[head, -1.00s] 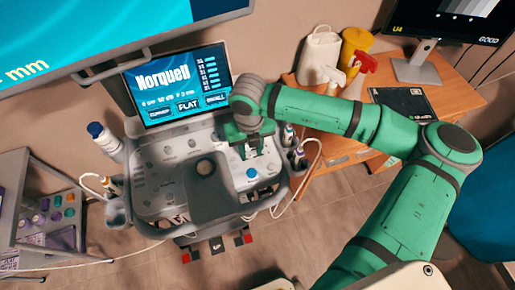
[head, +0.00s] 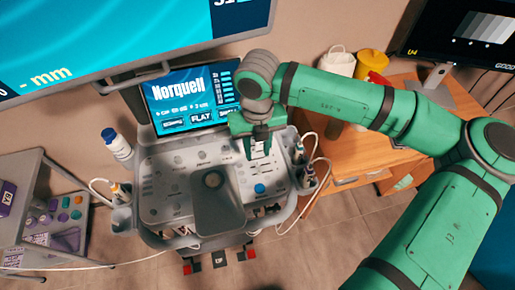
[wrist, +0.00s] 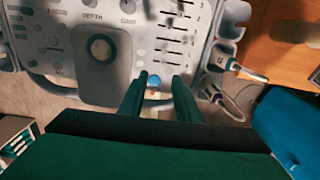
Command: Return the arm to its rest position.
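My gripper (head: 259,150) hangs over the upper right part of the grey console panel (head: 165,205), at the end of my green arm. In the wrist view, the two fingers of my gripper (wrist: 160,80) are apart with nothing between them. The console's blue button (head: 259,188) lies below the fingertips. The same blue button (wrist: 154,81) shows in the gap between them in the wrist view, and the fingers look clear of the panel.
The console screen (head: 190,98) reads "FLAT". A white bottle (head: 116,143) stands left of it. Probes with cables (head: 308,172) hang at its right side. A wooden desk (head: 350,150) with a yellow container (head: 371,63) is behind my arm. A cart (head: 40,215) stands at left.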

